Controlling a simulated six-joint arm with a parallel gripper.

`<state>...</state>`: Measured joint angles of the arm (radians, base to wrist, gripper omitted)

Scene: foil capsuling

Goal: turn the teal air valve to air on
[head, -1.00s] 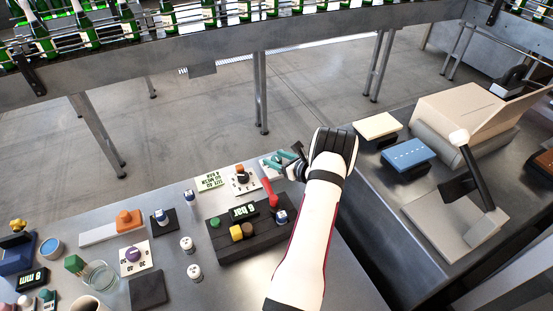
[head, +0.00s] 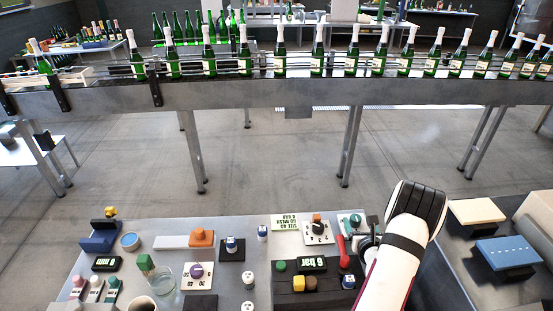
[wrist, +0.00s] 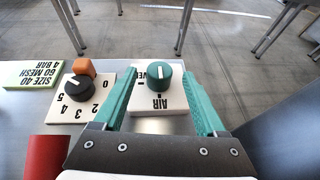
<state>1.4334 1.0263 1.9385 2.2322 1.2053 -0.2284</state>
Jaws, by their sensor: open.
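The teal air valve (wrist: 163,78) is a round knob with a white line, on a white plate (wrist: 160,124) marked AIR; other lettering beside the knob is partly hidden. In the wrist view the line runs roughly up and down the picture. My gripper (wrist: 159,75) is open, with one teal finger to each side of the knob and a visible gap on both sides. The valve also shows small in the head view (head: 352,220), just left of my dark wrist, which hides most of the fingers.
A black dial (wrist: 78,87) with an orange block (wrist: 84,67) stands left of the valve, beside a green label plate (wrist: 31,74). A red lever (head: 342,248) and a dark control box (head: 300,285) lie close to my gripper. The bench edge is just beyond the valve.

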